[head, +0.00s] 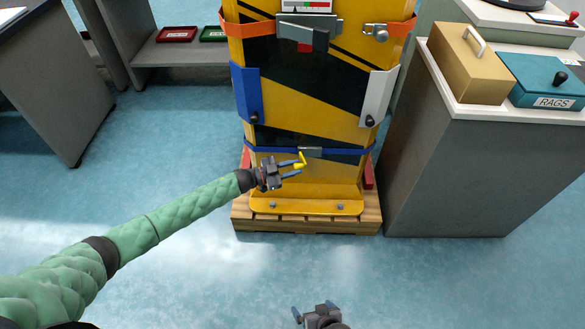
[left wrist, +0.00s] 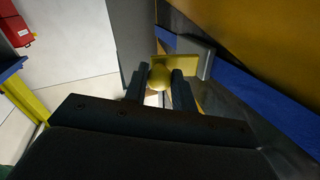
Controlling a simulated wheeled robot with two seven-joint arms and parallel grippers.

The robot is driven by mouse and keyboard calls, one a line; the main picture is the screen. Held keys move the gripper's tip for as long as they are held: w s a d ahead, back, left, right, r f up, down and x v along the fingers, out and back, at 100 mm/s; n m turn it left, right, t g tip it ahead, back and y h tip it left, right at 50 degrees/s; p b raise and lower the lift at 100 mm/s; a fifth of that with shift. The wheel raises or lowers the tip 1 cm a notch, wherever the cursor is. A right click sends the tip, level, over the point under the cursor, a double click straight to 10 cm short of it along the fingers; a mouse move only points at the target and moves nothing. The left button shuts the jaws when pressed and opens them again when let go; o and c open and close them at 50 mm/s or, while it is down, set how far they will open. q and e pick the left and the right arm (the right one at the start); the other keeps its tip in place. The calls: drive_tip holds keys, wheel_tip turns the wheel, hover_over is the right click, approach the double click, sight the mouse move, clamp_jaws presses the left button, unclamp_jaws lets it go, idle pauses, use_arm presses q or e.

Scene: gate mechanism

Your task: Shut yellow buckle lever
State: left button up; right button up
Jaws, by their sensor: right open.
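The yellow buckle lever (head: 302,158) stands out from the blue strap low on the yellow and black gate. In the left wrist view its round yellow knob (left wrist: 160,77) and flat yellow plate (left wrist: 180,66) show ahead. My left gripper (head: 297,167) is at the lever, with one finger on each side of the knob. In the left wrist view the fingers (left wrist: 160,88) seem to touch the knob on both sides. The grey buckle plate (head: 310,152) sits on the blue strap (head: 345,151). My right gripper (head: 316,310) is open and empty, low in the head view, far from the gate.
The gate (head: 300,85) stands on a wooden pallet (head: 308,224). A grey cabinet (head: 455,170) with a tan box (head: 468,65) and a teal rags box (head: 545,80) stands close on the right. Open blue floor (head: 190,130) lies to the left and in front.

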use_arm(q)
clamp_jaws()
